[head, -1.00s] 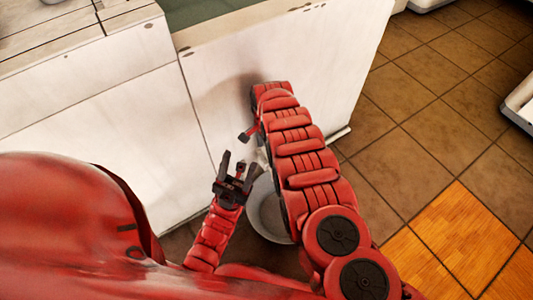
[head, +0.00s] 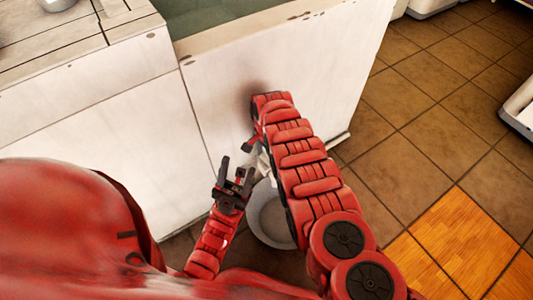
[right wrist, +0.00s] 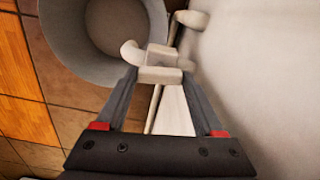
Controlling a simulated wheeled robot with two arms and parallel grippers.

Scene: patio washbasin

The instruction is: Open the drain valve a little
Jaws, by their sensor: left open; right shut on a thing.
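The drain valve (right wrist: 158,54) is a small pale fitting with a curved spout, seen in the right wrist view beside the white basin wall. My right gripper (right wrist: 159,77) is shut on its pale block-shaped part, one finger on each side. In the head view my right arm hides most of the valve and that gripper. My left gripper (head: 236,177) is open and empty, low in front of the basin and left of the right arm.
A grey bucket (head: 266,215) stands on the floor below the valve, partly behind my right arm. The white basin (head: 310,75) rises in front with water in its top.

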